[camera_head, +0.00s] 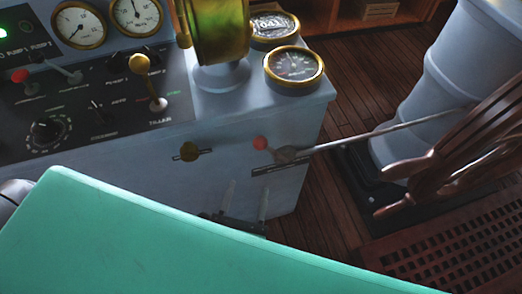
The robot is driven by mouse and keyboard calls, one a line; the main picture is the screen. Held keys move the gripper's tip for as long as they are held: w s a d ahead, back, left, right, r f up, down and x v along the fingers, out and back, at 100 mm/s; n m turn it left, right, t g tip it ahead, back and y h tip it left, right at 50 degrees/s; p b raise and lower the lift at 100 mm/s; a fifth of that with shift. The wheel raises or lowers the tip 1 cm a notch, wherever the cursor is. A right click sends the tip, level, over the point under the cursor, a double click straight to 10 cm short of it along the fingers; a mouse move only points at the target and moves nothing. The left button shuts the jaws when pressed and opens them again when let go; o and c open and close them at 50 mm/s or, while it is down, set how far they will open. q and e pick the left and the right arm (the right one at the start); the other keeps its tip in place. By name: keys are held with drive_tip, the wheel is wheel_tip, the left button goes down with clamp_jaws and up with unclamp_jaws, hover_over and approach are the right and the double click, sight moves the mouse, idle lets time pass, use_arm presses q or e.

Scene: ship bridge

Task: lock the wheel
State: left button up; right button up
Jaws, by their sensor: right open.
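The brown wooden ship's wheel (445,150) stands at the right, cut off by the picture edge, in front of a pale blue-grey pedestal (440,75). A red-knobbed lever (260,143) sits at a slot on the console's front face. A thin metal rod (385,131) runs from the dark pivot beside it toward the wheel; its far end is hidden behind the wheel. My right gripper (247,200) is open and empty, low in front of the console face, below and slightly left of the red knob, apart from it. My left gripper is not in view.
The grey console (225,150) carries gauges, switches, a brass-knobbed lever (140,64) and a green-yellow glass vessel (222,30). A grating (450,245) lies on the plank floor. The lower left is blocked from sight.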

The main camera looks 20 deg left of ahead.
sight(259, 149)
drive_tip(key=w, duration=0.4)
drive_tip(key=w+a, duration=0.1)
drive_tip(key=w, duration=0.6)
drive_tip(key=shift+w+a, duration=0.2)
drive_tip(key=shift+w, duration=0.2)
clamp_jaws()
drive_tip(key=shift+d, duration=0.1)
